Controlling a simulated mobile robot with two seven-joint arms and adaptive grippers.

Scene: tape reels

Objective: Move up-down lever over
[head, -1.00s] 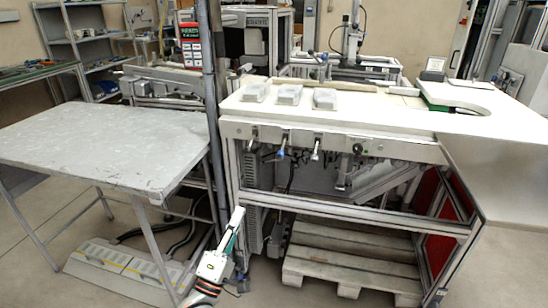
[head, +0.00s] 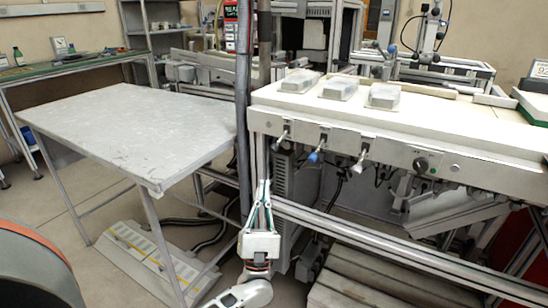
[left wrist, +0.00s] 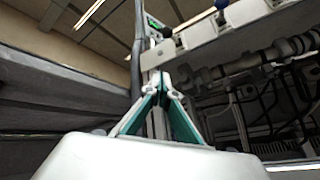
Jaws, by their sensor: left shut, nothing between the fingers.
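Several small levers stick out of the front panel (head: 385,149) of the white bench. The leftmost is a metal lever (head: 282,136), then one with a blue tip (head: 316,153), then a pale one (head: 360,162). I cannot tell which is the up-down lever. My left gripper (head: 264,184) is upright, shut and empty, below the leftmost lever and apart from it. My right gripper is not in view.
A dark vertical post (head: 243,110) stands just left of my gripper. A grey table (head: 130,130) is at left. A round dark knob (head: 420,165) is farther right on the panel. Clear boxes (head: 340,88) sit on the bench top. A frame bar (head: 370,240) crosses below.

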